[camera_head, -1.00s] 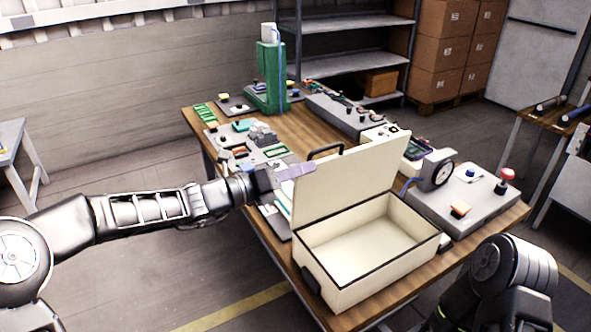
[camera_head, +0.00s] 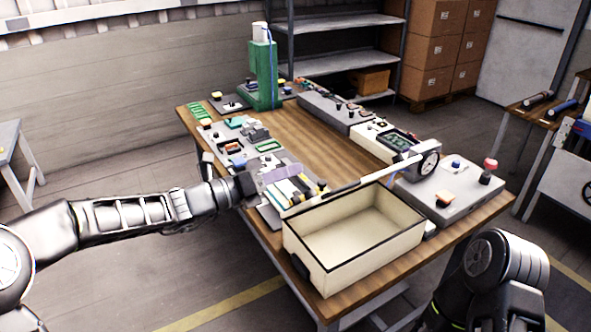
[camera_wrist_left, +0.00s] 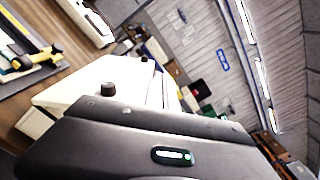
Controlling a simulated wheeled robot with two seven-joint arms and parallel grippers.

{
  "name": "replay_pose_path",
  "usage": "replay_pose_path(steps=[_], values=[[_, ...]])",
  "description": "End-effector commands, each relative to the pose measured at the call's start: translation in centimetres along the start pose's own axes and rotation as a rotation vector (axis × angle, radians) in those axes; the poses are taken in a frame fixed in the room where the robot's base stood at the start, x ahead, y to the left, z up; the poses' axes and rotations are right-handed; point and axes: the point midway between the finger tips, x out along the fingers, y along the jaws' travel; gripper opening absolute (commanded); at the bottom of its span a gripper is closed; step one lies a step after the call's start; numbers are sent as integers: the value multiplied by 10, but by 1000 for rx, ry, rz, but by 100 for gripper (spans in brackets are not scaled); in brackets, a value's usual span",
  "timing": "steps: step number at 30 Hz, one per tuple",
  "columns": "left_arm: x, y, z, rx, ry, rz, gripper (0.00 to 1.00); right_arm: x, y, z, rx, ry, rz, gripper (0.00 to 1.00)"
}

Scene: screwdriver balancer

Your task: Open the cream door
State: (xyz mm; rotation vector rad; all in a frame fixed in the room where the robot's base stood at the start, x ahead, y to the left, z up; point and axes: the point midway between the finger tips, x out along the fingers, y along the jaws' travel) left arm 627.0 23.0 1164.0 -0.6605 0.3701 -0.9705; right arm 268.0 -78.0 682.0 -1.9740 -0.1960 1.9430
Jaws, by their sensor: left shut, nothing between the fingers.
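The cream door is the lid (camera_head: 372,180) of an open cream box (camera_head: 350,262) with dark rim trim, at the near end of the wooden table. The lid is swung back past upright along the box's far edge and shows almost edge-on as a thin strip. The box inside looks empty. In the left wrist view, my dark gripper body fills the lower part, before a pale panel (camera_wrist_left: 85,88).
Small parts and boards line the table's left side. A green stand (camera_head: 263,75) is at the far end. A grey console with a dial gauge (camera_head: 429,163) stands right of the box. The wooden table (camera_head: 300,135) has a clear middle strip. My right arm shows lower right.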

Motion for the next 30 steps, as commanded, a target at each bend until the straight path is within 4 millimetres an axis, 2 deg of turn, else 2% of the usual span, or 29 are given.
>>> replay_pose_path(steps=[6, 12, 17, 26, 30], values=[[-43, 4, -2, 1, -1, 5, 0, 11, 2, -3, -4, 5, -4, 0], [-72, 3, -2, 0, 0, 3, 0, 15, 4, -3, -5, 6, -6, 0], [-81, 2, -2, -2, 1, 2, 0, 16, 4, -3, -6, 7, -7, 0], [-81, 2, -2, 0, 2, 2, 0, 15, 4, -3, -5, 7, -7, 0], [-80, 5, -2, 59, 3, 15, 0, 15, 4, -3, -5, 7, -7, 0]])
